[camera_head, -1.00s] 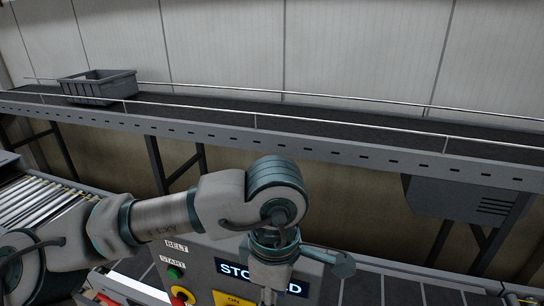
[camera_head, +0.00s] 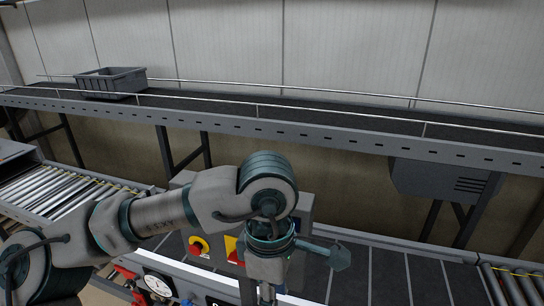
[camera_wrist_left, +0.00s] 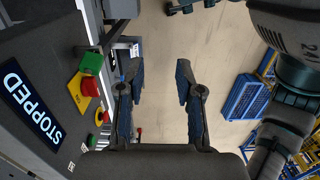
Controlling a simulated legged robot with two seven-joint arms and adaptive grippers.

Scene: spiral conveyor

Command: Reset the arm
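My left arm reaches in from the left in the head view. My left gripper (camera_head: 266,294) is at the bottom edge there, in front of the control box, and its fingertips are mostly cut off. In the left wrist view my left gripper (camera_wrist_left: 160,78) has its two fingers spread apart with only floor seen between them, so it is open and empty. The control box (camera_wrist_left: 60,55) is to the left of the fingers, apart from them, with a "STOPPED" sign (camera_wrist_left: 32,106). My right gripper is in neither view.
A grey tote (camera_head: 110,82) sits on the raised conveyor (camera_head: 330,117) at the back left. A roller conveyor (camera_head: 60,190) is at left. A red button (camera_head: 198,245) and a gauge (camera_head: 158,286) are near my arm. Blue crates (camera_wrist_left: 245,97) stand on the floor.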

